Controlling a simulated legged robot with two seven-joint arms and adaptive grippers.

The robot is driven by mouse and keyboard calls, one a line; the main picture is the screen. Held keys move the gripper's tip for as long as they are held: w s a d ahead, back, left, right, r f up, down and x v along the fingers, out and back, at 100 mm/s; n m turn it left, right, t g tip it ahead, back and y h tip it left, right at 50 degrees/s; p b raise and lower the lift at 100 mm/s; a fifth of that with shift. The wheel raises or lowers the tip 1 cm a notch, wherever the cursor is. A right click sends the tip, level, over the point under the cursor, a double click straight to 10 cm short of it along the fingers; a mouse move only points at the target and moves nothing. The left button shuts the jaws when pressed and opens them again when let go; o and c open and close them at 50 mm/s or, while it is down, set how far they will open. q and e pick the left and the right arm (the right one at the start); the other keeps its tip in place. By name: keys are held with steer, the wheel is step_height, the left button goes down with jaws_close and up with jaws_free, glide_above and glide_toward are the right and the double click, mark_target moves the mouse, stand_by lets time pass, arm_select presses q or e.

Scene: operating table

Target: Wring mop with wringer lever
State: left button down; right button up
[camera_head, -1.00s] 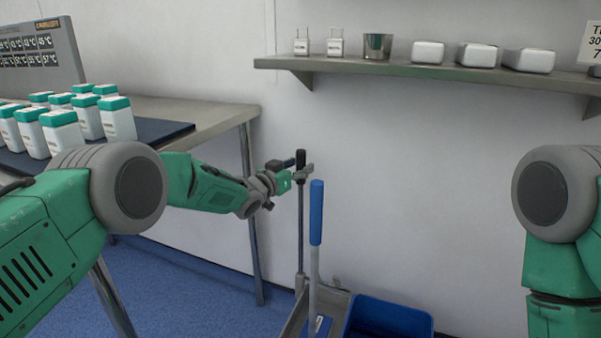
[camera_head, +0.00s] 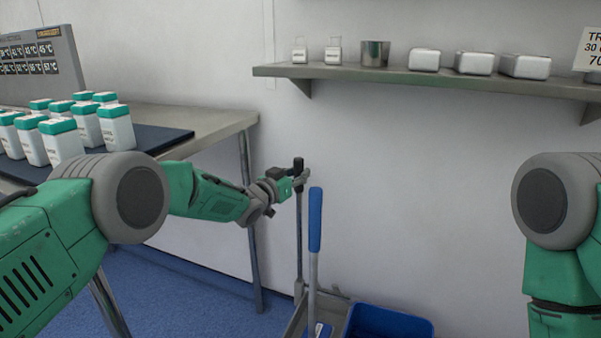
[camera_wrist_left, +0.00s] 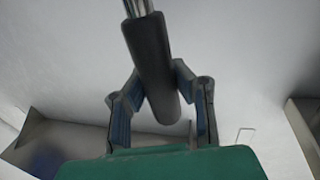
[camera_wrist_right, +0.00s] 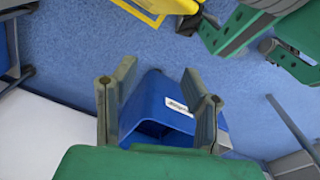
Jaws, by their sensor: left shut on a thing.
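The wringer lever is an upright metal rod (camera_head: 299,235) with a black grip (camera_head: 298,164) at its top. My left gripper (camera_head: 300,180) is shut around this grip. In the left wrist view the black grip (camera_wrist_left: 152,60) lies between the fingers, tilted, with its end pointing toward the palm. The mop handle (camera_head: 315,220) has a blue top and stands just right of the lever; the mop head is not visible. The blue bucket (camera_head: 388,321) is at the bottom edge, partly cut off. My right gripper (camera_wrist_right: 156,88) is open and empty, with the blue bucket (camera_wrist_right: 160,95) beyond its fingers.
A metal table (camera_head: 215,125) with several green-capped bottles (camera_head: 62,140) stands at left. A wall shelf (camera_head: 430,80) holds beakers, a metal cup and boxes. A yellow object (camera_wrist_right: 150,8) shows in the right wrist view. Blue floor (camera_head: 180,290) is open at lower left.

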arm_select(q)
steer(key=shift+s+a+p, duration=0.2)
steer(key=shift+s+p, duration=0.1)
steer(key=shift+s, duration=0.2)
steer(key=s+a+f+m+t+h+p, duration=0.1)
steer(key=s+a+f+t+h, duration=0.1)
steer(key=s, duration=0.8)
steer(key=s+a+f+m+t+h+p, duration=0.1)
steer(key=s+a+f, duration=0.4)
steer(key=s, duration=0.6)
steer(key=shift+s+f+m+t+h+p, duration=0.3)
steer(key=shift+f+m+t+h+p, duration=0.15)
steer(key=shift+t+h, duration=0.4)
steer(key=c, duration=1.3)
jaws_free()
steer(key=shift+o, duration=0.2)
steer(key=shift+r, duration=0.1)
step_height(320, 180, up, 10)
steer(key=shift+w, duration=0.1)
